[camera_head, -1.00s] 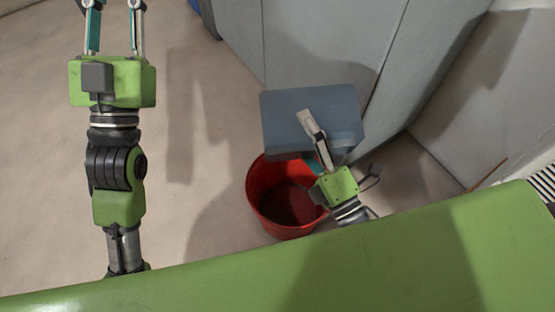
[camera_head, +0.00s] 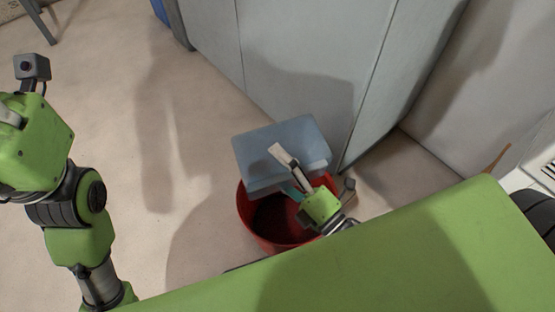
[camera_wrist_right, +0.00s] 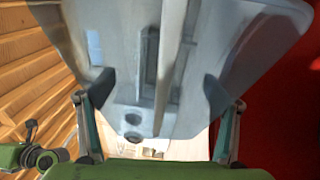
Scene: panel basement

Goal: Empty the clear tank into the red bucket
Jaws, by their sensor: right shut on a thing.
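The clear tank (camera_head: 262,148), a bluish see-through box, is held above the red bucket (camera_head: 243,215). It covers the bucket's far rim in the head view. My right gripper (camera_head: 290,172) is shut on the tank's near side. In the right wrist view the tank (camera_wrist_right: 125,50) fills the middle between the two dark finger pads, and the red bucket shows at the right edge (camera_wrist_right: 288,100). The bucket's inside looks dark, and I cannot tell what lies in it. My left arm is at the left of the head view, with its fingertips out of the picture.
A grey cabinet (camera_head: 300,60) stands just behind the tank and bucket. A pale wall (camera_head: 450,110) is at the right. The beige floor (camera_head: 110,110) to the left is clear. A grey stand leg (camera_head: 40,22) shows at the top left.

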